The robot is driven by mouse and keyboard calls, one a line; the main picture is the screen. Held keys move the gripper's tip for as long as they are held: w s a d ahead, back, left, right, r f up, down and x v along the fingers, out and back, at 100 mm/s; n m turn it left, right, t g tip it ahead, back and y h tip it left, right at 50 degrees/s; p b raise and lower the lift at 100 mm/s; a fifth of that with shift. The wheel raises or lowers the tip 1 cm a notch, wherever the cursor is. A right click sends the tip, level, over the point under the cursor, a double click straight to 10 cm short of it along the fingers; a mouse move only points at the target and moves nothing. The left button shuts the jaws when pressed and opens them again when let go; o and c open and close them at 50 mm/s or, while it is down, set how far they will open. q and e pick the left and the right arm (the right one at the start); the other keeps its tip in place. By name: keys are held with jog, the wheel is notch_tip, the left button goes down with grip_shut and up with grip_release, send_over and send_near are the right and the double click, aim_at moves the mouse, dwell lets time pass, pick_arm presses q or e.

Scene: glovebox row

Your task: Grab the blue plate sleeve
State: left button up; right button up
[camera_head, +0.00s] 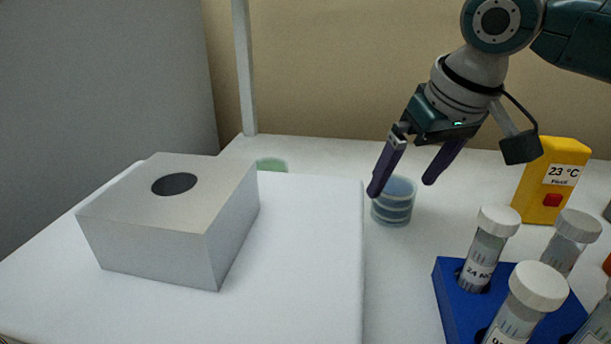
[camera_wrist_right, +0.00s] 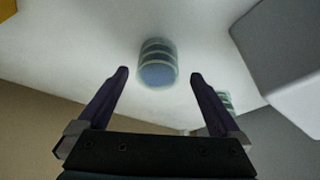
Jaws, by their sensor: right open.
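The blue plate sleeve (camera_head: 393,204) is a short upright stack of round clear dishes with a blue tint, standing on the white surface right of the raised white slab. My right gripper (camera_head: 402,188) is open and empty, its two dark fingers pointing down just above the sleeve. One finger overlaps the sleeve's left edge in the head view. In the right wrist view the blue sleeve (camera_wrist_right: 157,64) lies beyond the fingertips, between their lines and apart from them. The right gripper (camera_wrist_right: 160,80) shows there with fingers spread wide. My left gripper is not in view.
A grey box with a round dark hole (camera_head: 212,242) sits on the white slab (camera_head: 310,290). A greenish dish stack (camera_head: 271,164) stands behind it. A blue rack (camera_head: 453,300) with several white-capped tubes is front right. A yellow thermometer (camera_head: 545,200) stands at right.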

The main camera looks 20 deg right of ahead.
aim_at(398, 186)
jog(key=x, duration=0.1)
jog(key=b+x, duration=0.1)
jog(key=x, duration=0.3)
jog(key=shift+w+d+f, duration=0.1)
jog(key=shift+w+f, duration=0.05)
jog(key=shift+w, duration=0.2)
jog(key=shift+c, duration=1.4)
jog(key=c, duration=1.1)
